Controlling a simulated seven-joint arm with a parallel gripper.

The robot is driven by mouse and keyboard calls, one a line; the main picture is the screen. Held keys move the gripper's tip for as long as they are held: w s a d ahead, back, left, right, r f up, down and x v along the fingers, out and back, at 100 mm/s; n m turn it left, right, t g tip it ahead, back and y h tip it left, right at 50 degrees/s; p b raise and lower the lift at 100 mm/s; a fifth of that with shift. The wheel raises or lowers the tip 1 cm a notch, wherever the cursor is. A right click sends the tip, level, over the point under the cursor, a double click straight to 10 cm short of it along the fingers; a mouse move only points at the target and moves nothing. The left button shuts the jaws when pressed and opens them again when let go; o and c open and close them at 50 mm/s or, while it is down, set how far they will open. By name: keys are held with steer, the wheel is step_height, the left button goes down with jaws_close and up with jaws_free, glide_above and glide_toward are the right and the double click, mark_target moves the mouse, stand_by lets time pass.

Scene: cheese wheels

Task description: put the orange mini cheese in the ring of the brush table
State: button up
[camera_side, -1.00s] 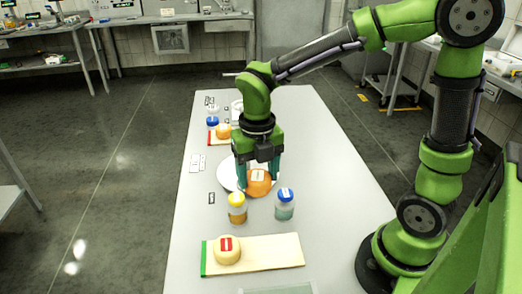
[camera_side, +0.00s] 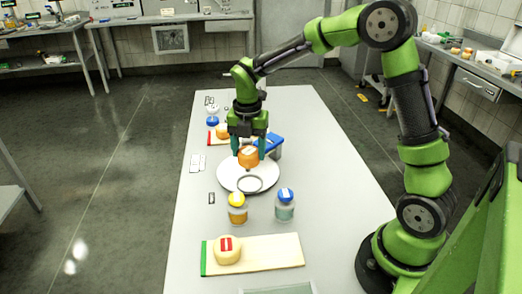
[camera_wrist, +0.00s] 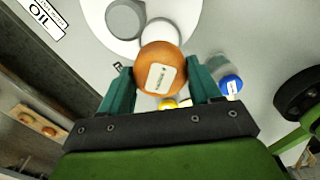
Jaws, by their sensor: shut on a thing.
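My gripper (camera_side: 248,150) is shut on the orange mini cheese (camera_side: 248,158), a round piece with a pale label. The brush table (camera_side: 228,178) is a white round disc, with a grey ring (camera_side: 250,184) lying on its near part. In the side view the cheese appears held above the disc, behind the ring and not in it. In the wrist view the cheese (camera_wrist: 150,55) sits between both fingers, label towards the camera. The disc (camera_wrist: 92,12) there carries a grey and a white round shape; I cannot tell which is the ring.
A yellow-lidded jar (camera_side: 237,210) and a blue-lidded jar (camera_side: 285,206) stand just in front of the disc. A board (camera_side: 275,252) nearer bears a pale cheese (camera_side: 227,256). Behind are a blue object (camera_side: 273,144) and another orange cheese (camera_side: 222,131) on a red-edged board.

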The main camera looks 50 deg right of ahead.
step_height(320, 180, down, 8)
steer(key=shift+r, duration=0.2)
stand_by(0.3)
steer(key=o, duration=1.1)
steer(key=shift+f, duration=0.15)
